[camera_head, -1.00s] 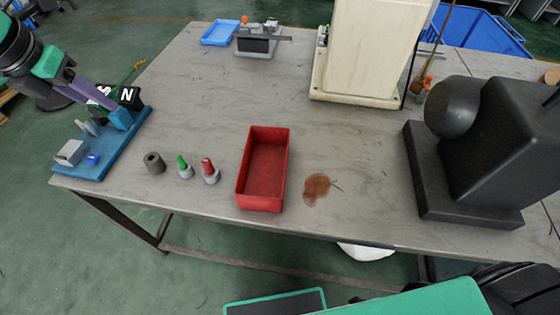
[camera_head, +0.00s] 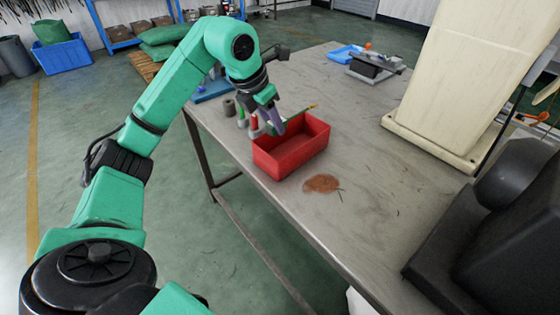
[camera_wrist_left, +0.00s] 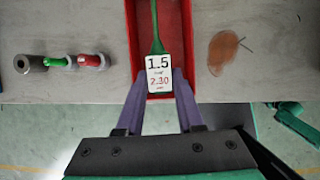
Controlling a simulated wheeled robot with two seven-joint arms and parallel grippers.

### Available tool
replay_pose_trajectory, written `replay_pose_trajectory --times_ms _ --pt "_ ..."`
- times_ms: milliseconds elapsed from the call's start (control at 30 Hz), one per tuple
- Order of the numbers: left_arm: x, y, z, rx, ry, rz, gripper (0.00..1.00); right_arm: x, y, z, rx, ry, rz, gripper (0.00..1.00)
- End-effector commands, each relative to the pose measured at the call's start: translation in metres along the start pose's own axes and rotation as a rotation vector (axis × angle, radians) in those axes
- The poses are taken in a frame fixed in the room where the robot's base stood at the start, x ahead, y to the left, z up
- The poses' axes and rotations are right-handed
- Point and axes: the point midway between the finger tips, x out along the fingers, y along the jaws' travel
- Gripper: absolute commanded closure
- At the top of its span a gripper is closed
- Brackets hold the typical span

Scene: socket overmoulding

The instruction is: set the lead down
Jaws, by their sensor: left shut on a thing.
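My left gripper (camera_head: 274,122) is over the left part of the red bin (camera_head: 292,153). Its purple fingers (camera_wrist_left: 160,92) are shut on the green lead (camera_wrist_left: 156,42), at the end with a white tag (camera_wrist_left: 158,74) reading 1.5 and 2.30. In the wrist view the lead points away along the bin's length, inside its outline. The lead (camera_head: 304,113) also shows in the head view, its far tip near the bin's back rim. I cannot tell the exact height above the bin floor. My right gripper is not in view.
A grey cylinder (camera_wrist_left: 30,64), a green-topped part (camera_wrist_left: 57,62) and a red-topped part (camera_wrist_left: 91,61) stand left of the bin. A reddish-brown stain (camera_head: 322,183) lies to its right on the grey table. A dark machine (camera_head: 510,230) stands at the right.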

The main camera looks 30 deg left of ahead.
Motion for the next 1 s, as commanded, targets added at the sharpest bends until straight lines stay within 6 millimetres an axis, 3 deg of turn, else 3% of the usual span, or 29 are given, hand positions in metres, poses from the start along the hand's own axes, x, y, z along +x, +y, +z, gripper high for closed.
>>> replay_pose_trajectory --times_ms 33,100,400,800,833,900,1000 --pt "0.02 0.0 -0.009 0.0 0.006 -0.001 1.0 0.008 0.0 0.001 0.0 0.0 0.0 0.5" --pt "0.039 0.0 -0.018 0.0 0.006 -0.001 1.0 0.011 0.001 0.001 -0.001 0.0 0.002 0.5" --pt "0.09 0.0 -0.038 0.0 0.003 -0.001 1.0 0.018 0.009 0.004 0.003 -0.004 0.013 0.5" --pt "0.101 0.0 -0.042 0.001 -0.001 0.001 1.0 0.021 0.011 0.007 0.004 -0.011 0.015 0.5" --pt "0.101 0.0 -0.042 0.001 -0.001 0.0 0.6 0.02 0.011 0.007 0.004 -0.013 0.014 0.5" --pt "0.1 0.0 -0.041 0.001 -0.001 0.0 0.34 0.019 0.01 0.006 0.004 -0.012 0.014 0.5" --pt "0.1 0.0 -0.041 0.001 -0.001 0.0 0.34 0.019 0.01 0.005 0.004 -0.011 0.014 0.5"
